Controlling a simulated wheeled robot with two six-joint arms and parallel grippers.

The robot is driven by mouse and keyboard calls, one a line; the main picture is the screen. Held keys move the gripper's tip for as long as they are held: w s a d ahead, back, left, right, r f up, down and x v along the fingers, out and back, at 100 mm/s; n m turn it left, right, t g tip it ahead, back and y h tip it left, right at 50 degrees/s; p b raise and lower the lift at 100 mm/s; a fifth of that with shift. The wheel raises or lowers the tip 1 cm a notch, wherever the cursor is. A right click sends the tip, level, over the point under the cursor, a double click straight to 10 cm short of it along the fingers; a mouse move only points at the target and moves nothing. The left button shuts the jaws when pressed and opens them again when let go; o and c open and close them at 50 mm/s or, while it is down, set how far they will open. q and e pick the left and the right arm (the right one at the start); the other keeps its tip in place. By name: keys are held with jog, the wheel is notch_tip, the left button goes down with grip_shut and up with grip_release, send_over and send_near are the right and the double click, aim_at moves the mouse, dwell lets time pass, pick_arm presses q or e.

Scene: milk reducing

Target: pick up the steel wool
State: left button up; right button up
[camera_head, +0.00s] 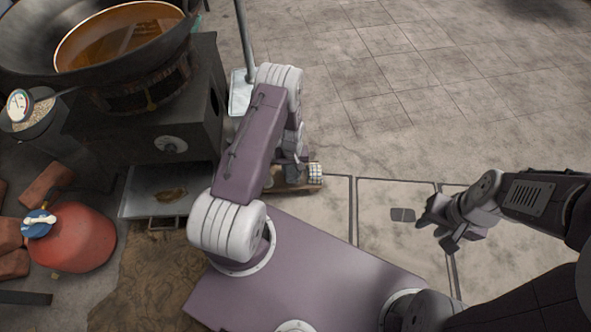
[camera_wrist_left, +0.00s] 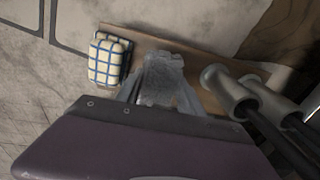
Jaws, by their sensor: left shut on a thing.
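The steel wool (camera_wrist_left: 160,84) is a rough grey clump in the left wrist view, between the fingers of my left gripper (camera_wrist_left: 158,92). The gripper is shut on it, over a wooden board (camera_wrist_left: 205,68). I cannot tell whether the wool still touches the board. In the head view my left arm hides the wool and most of the board (camera_head: 290,187). My right gripper (camera_head: 434,228) is at the right of the head view, empty, with its fingers apart above the floor.
A checked blue-and-cream sponge (camera_wrist_left: 108,58) lies on the board, left of the wool. Dark, thick-ended tool handles (camera_wrist_left: 232,92) are close at the right.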

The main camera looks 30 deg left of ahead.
pick_arm(q)
jog(key=w+d+r+p, duration=0.2)
jog(key=d+r+p, duration=0.4)
jog(key=d, duration=0.5)
notch_tip(320, 180, up, 2)
jog(key=shift+w+d+r, duration=0.2)
jog(key=shift+d, duration=0.1)
